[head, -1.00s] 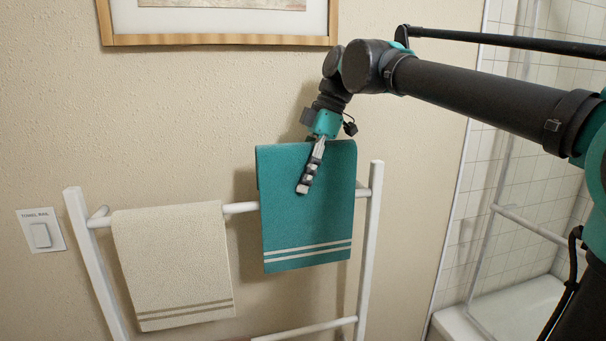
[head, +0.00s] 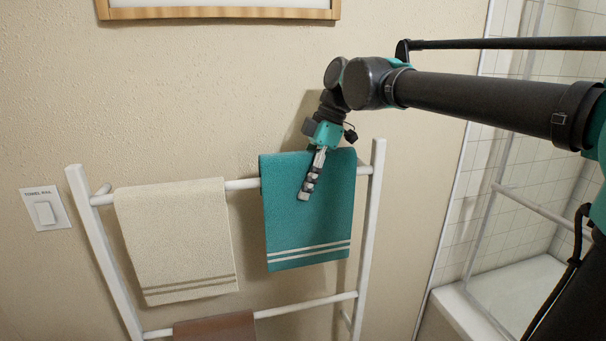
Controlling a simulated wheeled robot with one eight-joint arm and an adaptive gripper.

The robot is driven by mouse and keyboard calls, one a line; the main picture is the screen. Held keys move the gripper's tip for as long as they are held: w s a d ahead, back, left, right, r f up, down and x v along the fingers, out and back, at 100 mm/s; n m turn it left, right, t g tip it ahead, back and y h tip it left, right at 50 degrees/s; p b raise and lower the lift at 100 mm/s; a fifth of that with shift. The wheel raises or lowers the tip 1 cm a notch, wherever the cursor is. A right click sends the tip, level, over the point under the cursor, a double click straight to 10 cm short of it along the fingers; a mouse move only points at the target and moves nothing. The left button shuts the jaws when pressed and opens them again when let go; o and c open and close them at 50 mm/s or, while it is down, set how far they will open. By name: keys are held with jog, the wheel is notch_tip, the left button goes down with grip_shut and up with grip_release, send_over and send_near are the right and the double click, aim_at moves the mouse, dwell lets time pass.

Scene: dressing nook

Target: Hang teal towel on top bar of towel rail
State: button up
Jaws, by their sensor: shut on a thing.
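The teal towel (head: 325,225), with two pale stripes near its lower hem, hangs folded from my gripper (head: 304,194) on the right part of the white towel rail. One finger lies against the towel's front face; the other is hidden. My gripper is shut on the towel. The towel's upper fold stands a little above the top bar (head: 243,184), and its front layer hangs in front of the bar. Whether the fold touches the bar, and how the rear layer lies, is hidden.
A cream towel (head: 178,235) hangs on the left of the top bar. A brown towel (head: 216,328) hangs on a lower bar (head: 305,304). A wall switch (head: 45,210) is left of the rail. A glass shower screen and white tub (head: 462,312) are at right.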

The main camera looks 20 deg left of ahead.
jog(key=shift+f, duration=1.9)
jog(key=o, duration=1.3)
jog(key=shift+o, duration=0.2)
jog(key=shift+r, duration=0.1)
